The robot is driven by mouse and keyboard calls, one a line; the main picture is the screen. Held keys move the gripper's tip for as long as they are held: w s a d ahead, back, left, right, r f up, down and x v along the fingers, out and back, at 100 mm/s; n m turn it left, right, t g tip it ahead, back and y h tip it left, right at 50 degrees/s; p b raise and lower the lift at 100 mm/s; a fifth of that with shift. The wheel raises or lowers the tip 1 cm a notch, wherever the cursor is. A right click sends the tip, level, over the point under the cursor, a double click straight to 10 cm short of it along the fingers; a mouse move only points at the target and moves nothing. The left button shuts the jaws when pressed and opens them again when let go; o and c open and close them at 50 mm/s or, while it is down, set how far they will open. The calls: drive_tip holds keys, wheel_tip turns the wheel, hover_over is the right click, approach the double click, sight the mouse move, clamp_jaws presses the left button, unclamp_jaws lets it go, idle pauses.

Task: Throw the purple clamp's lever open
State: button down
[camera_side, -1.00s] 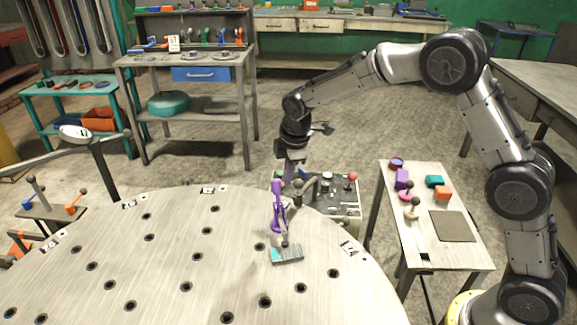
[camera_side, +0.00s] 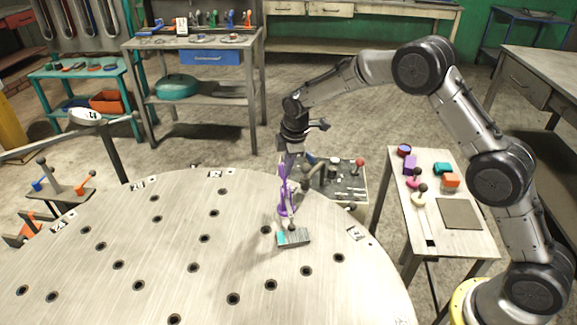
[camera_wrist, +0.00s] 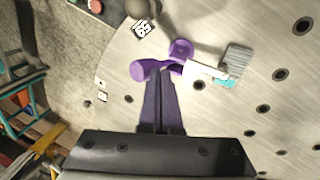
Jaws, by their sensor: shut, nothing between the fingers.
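The purple clamp (camera_side: 286,206) stands near the far right edge of the round steel table (camera_side: 200,265). Its purple lever (camera_side: 283,176) points up, and its arm reaches toward a small grey and teal block (camera_side: 294,237) on the table. My gripper (camera_side: 291,176) is shut and empty, pointing down right beside the lever. In the wrist view, my gripper's closed fingertips (camera_wrist: 161,70) overlap the purple clamp (camera_wrist: 180,50); I cannot tell whether they touch it. The block (camera_wrist: 236,60) lies right of the clamp there. The fingers hide part of the clamp.
A tray of small parts (camera_side: 345,185) with a red-knobbed lever stands just behind the table edge. A side table (camera_side: 460,245) at right carries several coloured pieces and a dark plate. The steel table left of the clamp is bare, with holes.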

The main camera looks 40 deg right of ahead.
drive_tip(key=shift+w, duration=0.1)
drive_tip(key=shift+w+d+g, duration=0.2)
drive_tip(key=shift+g, duration=0.1)
drive_tip(key=shift+w+d+f, duration=0.1)
drive_tip(key=shift+w, duration=0.05)
drive_tip(key=shift+w+d+f+g+y, duration=0.2)
drive_tip(key=shift+w+d+g+y, duration=0.15)
drive_tip(key=shift+w+g, duration=0.2)
drive_tip(key=shift+w+d+f+g+y, duration=0.2)
drive_tip(key=shift+w+g+y, duration=0.2)
drive_tip(key=shift+g, duration=0.15)
drive_tip(key=shift+w+d+f, duration=0.45)
drive_tip(key=shift+w+f, duration=0.1)
drive_tip(key=shift+w, duration=0.25)
drive_tip(key=shift+w+d+f, duration=0.4)
drive_tip(key=shift+w+f, duration=0.1)
drive_tip(key=shift+w, duration=0.3)
